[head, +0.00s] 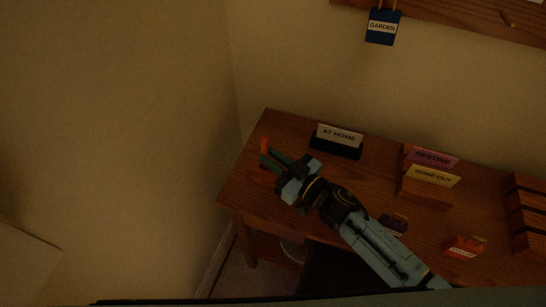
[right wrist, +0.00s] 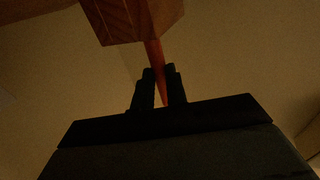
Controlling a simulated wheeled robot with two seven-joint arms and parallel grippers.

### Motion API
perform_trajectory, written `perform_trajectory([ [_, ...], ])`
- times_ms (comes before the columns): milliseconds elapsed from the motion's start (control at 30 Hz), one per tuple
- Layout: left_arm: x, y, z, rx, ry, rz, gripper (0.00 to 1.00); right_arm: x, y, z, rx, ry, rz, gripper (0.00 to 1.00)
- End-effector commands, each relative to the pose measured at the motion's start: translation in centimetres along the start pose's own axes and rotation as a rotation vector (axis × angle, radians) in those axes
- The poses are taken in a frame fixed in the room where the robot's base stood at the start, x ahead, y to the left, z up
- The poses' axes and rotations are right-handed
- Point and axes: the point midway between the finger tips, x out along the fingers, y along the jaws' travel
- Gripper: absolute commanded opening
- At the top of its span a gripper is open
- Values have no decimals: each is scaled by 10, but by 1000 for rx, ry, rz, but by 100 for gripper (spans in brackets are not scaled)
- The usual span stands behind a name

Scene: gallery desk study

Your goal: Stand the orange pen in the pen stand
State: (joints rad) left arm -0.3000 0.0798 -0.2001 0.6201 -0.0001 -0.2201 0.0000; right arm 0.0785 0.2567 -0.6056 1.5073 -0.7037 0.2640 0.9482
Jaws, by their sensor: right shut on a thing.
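The orange pen (right wrist: 156,60) lies between the two dark fingers of my right gripper (right wrist: 158,72) in the right wrist view, and the gripper is shut on it. In the head view the right gripper (head: 268,158) is over the left end of the desk, with a bit of the orange pen (head: 264,145) showing beyond the fingers. In the right wrist view, the pen's upper part meets the edge of a wooden block-like shape (right wrist: 138,20). I cannot tell whether this is the pen stand or whether they touch. My left gripper is out of view.
The wooden desk (head: 290,127) holds an AT HOME sign (head: 339,140) in a black holder and RESTING (head: 434,158) and GONE OUT (head: 433,177) signs in a wooden rack. A purple tag (head: 394,224) and red-orange tag (head: 463,246) lie nearer. A GARDEN tag (head: 382,27) hangs above.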

Motion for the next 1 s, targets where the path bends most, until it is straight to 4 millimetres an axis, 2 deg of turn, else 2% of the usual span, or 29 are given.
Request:
perform_trajectory([
  [267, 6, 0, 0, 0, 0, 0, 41, 0, 0, 8, -1, 0, 0, 0],
  [300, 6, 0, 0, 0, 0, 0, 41, 0, 0, 7, -1, 0, 0, 18],
  [467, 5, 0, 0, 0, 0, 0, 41, 0, 0, 7, -1, 0, 0, 39],
  [767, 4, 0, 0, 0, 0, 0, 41, 0, 0, 5, -1, 0, 0, 40],
  [867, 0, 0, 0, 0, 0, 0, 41, 0, 0, -5, -2, 0, -1, 40],
  [1000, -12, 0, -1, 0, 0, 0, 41, 1, 0, -32, -5, 3, -3, 40],
])
